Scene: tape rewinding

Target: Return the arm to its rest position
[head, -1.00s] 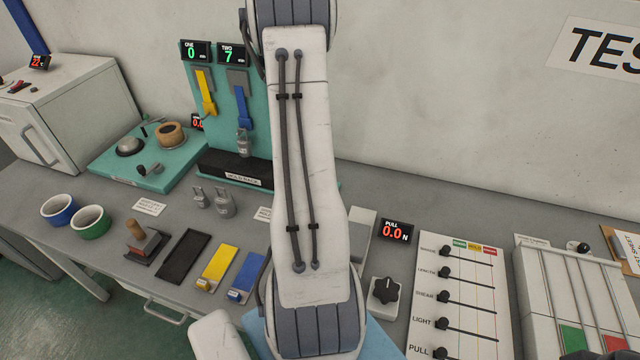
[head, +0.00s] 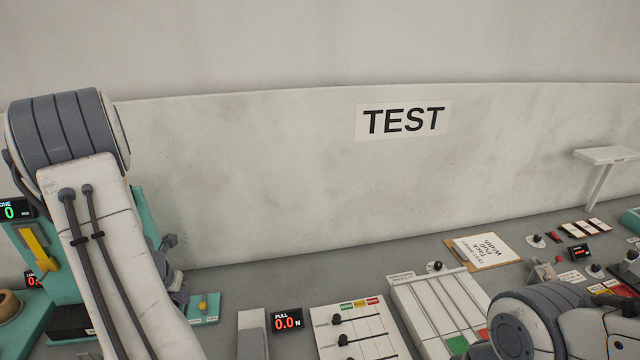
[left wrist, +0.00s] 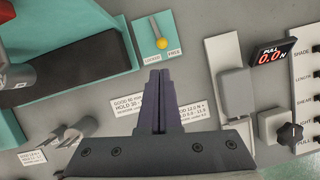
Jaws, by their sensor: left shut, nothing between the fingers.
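My left arm (head: 105,240) comes in along the left side of the head view and covers part of the teal stand (head: 137,200). My left gripper (left wrist: 158,76) shows clearly in the left wrist view, its dark fingers together with nothing between them. It is over the grey bench, below the small teal plate with the yellow-knobbed lever (left wrist: 161,43). Part of my right arm (head: 545,325) shows at the lower right of the head view; its gripper is not in view.
The PULL display (head: 286,320) reads 0.0. The slider panel (head: 360,330) and a white grooved board (head: 440,305) stand right of it. A clipboard (head: 483,250) lies farther back. A wall with a TEST sign (head: 403,120) closes the back.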

